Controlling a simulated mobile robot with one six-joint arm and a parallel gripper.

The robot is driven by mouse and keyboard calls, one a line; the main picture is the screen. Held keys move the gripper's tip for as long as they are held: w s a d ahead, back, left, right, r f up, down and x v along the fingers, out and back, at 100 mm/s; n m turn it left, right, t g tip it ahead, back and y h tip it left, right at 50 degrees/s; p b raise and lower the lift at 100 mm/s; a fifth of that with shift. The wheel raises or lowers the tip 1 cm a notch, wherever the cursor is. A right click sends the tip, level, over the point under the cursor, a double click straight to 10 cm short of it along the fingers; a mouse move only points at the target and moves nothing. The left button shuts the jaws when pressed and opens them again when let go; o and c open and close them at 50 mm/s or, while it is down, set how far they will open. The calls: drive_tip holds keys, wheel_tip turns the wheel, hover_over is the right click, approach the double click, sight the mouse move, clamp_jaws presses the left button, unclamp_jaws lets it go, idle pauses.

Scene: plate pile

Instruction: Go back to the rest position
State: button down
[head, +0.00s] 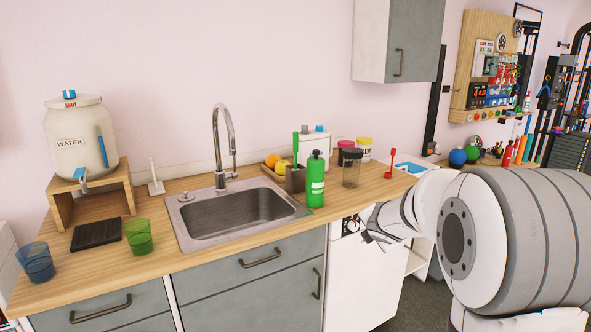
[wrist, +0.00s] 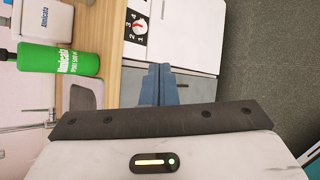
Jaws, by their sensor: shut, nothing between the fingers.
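My gripper (head: 372,228) is in front of the counter's right part in the head view, beside the white appliance front and below the countertop edge. In the wrist view its two blue-grey fingers (wrist: 159,72) are together with nothing between them. My arm reaches in from the right side of the head view.
The wooden counter (head: 80,262) holds a sink (head: 240,215), a green bottle (head: 316,185), a blue cup (head: 36,262), a green cup (head: 139,236) and a water jar (head: 80,135). The green bottle (wrist: 60,59) also shows in the wrist view. Grey floor (wrist: 255,45) is clear.

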drive_tip(key=s+d+r+m+g+h+p, duration=0.1)
drive_tip(key=s+r+m, duration=0.1)
drive_tip(key=s+m, duration=0.25)
drive_tip(key=s+r+m+g+h+p, duration=0.1)
drive_tip(key=s+r+m, duration=0.2)
drive_tip(key=s+m, duration=0.15)
drive_tip(key=s+a+m+g+y+p, duration=0.2)
drive_tip(key=s+a+m, duration=0.2)
drive_tip(key=s, duration=0.9)
drive_tip(key=s+a+m+g+y+p, duration=0.2)
drive_tip(key=s+a+m+g, duration=0.1)
drive_tip(key=s+m, duration=0.7)
drive_tip(key=s, duration=0.2)
drive_tip(key=shift+s+a+g+p, duration=0.3)
drive_tip(key=shift+s+a+p, duration=0.05)
drive_tip(key=shift+s, duration=0.05)
drive_tip(key=shift+f, duration=0.1)
